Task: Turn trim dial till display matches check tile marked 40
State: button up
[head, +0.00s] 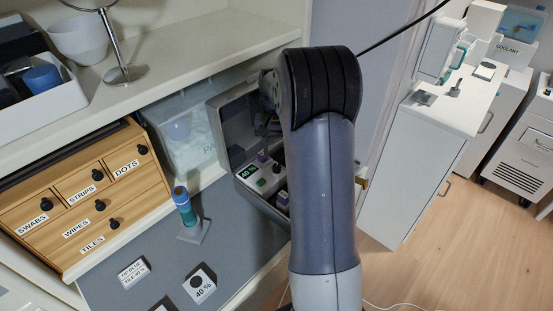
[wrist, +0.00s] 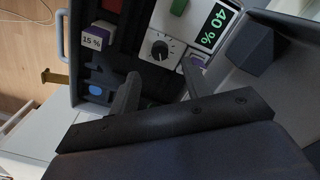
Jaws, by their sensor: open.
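The trim dial (wrist: 162,49) is a black round knob on a pale scale plate in the wrist view. Beside it the display (wrist: 213,27) reads 40 % in green; it also shows small in the head view (head: 246,172). The check tile marked 40 % (head: 199,287), white with a black spot, lies on the grey mat in the head view. My gripper (wrist: 160,85) is open, its two fingertips apart and just short of the dial, with nothing seen between them. My arm hides most of the gripper in the head view.
The open grey case (head: 232,125) holds the panel. A tile marked 15 % (wrist: 95,40) sits in the case. A label card (head: 133,271), a teal device on a stand (head: 186,208) and a wooden drawer box (head: 83,197) stand to the left. A shelf overhangs them.

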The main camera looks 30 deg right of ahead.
aim_at(277, 166)
notch_tip(277, 166, up, 4)
dwell(0.5)
notch_tip(277, 166, down, 11)
jog(key=shift+r+p, duration=0.1)
jog(key=shift+p, duration=0.2)
dwell(0.4)
